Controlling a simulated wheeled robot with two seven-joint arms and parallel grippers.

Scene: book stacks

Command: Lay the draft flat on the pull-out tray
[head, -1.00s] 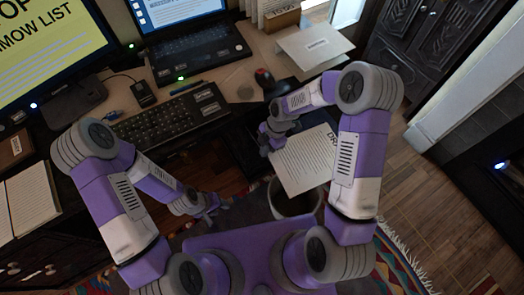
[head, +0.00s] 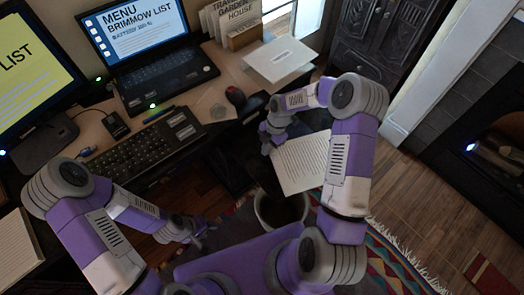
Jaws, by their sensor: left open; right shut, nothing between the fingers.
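The draft (head: 302,163), a white page with printed lines, is at the front right of the desk, partly above a bin. My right arm hides its right edge. My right gripper (head: 269,143) is shut at the page's upper left corner; I cannot tell whether it touches the page. A dark panel (head: 236,166) below the desk's front edge may be the pull-out tray; it is in shadow and partly hidden. My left gripper (head: 203,229) is open and empty, low in front of the desk, left of the bin.
A bin (head: 281,211) stands on the floor below the page. On the desk are a keyboard (head: 133,150), a laptop (head: 152,72), a dark red mouse (head: 235,97) and a white envelope (head: 279,60). A dark carved cabinet (head: 385,40) stands at the back right.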

